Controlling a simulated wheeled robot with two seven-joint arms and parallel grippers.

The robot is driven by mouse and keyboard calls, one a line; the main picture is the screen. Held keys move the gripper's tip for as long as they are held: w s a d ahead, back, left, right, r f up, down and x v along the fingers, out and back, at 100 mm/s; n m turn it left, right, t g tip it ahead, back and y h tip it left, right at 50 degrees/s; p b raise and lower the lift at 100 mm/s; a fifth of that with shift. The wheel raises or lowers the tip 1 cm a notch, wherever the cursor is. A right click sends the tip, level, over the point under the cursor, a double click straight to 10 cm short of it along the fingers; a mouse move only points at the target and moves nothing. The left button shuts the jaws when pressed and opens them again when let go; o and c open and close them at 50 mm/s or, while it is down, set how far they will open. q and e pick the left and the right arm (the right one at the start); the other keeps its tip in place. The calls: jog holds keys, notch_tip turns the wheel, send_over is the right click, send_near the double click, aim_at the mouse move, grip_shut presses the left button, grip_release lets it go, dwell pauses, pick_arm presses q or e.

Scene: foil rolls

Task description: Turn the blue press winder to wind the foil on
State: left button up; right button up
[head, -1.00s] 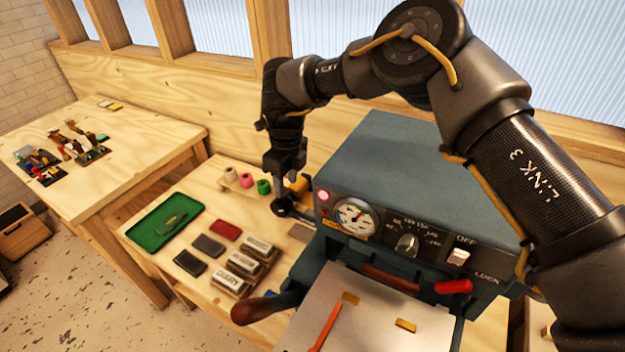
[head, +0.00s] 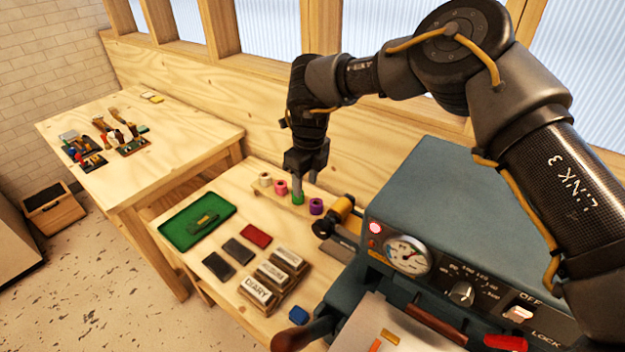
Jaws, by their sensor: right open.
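The blue press (head: 450,195) stands at the right. A gold foil roll (head: 341,208) sits at its left side, by a dark round part (head: 325,228) that looks like the winder. I cannot see how far the foil is wound. My right gripper (head: 302,180) points down, open, at the row of small rolls left of the press. The green roll (head: 298,198) lies just below or between its fingertips; I cannot tell if they touch. The purple roll (head: 316,206), pink roll (head: 281,187) and cream roll (head: 265,179) stand beside it. My left gripper is out of view.
A green tray (head: 172,236), dark and red pads (head: 256,235), lettered blocks (head: 258,291) and a small blue piece (head: 299,315) lie on the bench. The press's handle (head: 300,335) juts out in front. Another table (head: 190,130) stands at the left.

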pick_arm(q)
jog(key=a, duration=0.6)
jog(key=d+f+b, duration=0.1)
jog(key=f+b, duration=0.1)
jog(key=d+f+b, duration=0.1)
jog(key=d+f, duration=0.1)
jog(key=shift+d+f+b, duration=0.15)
jog(key=shift+b, duration=0.2)
pick_arm(e)
notch_tip(320, 180, up, 11)
jog(key=shift+s, duration=0.3)
jog(key=shift+f, duration=0.1)
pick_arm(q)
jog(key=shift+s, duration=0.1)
